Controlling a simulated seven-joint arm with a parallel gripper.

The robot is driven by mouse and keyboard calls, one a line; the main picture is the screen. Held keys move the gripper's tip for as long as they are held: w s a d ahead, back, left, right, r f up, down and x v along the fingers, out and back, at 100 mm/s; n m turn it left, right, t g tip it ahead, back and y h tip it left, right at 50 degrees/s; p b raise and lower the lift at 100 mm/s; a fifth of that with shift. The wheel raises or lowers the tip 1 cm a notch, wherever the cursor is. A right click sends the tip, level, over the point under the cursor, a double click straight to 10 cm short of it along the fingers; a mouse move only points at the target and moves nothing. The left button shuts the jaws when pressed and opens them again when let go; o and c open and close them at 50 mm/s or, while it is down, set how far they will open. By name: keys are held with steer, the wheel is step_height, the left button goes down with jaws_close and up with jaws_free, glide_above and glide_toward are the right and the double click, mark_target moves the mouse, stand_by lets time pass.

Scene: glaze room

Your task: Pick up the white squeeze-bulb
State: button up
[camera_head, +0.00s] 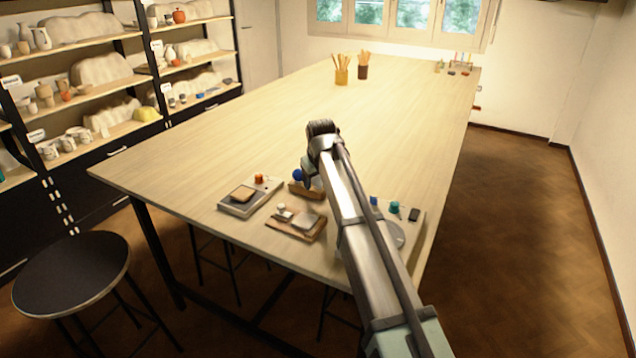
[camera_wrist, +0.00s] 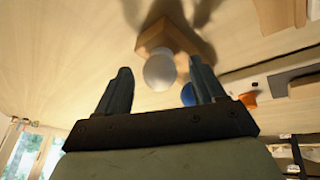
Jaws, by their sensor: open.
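The white squeeze-bulb (camera_wrist: 160,73) is a pale round ball in the wrist view. It is at a small wooden tray (camera_wrist: 181,36), which also shows in the head view (camera_head: 303,193). My gripper (camera_wrist: 160,65) is open, with its two dark fingers apart. The bulb appears in the gap between the fingertips, and no contact shows. Whether the bulb is level with the fingertips or beyond them I cannot tell. In the head view my arm reaches over the tray and hides much of it, and I cannot make out the bulb surely.
A blue ball (camera_head: 298,175) is close beside the bulb; it also shows in the wrist view (camera_wrist: 188,95). A grey tray (camera_head: 237,208) with an orange-topped item (camera_head: 259,179) is left. Another wooden tray (camera_head: 312,234) is in front.

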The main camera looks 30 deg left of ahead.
steer(key=shift+c, duration=0.4)
steer(key=c, duration=0.6)
steer(key=shift+c, duration=0.2)
steer(key=shift+r, duration=0.1)
step_height(320, 180, up, 9)
steer(key=shift+a+r, duration=0.1)
steer(key=s+a, duration=0.7)
steer(key=a, duration=0.2)
steer(key=s+a, duration=0.7)
steer(key=a, duration=0.3)
steer(key=shift+a+f, duration=0.2)
steer(key=shift+f, duration=0.05)
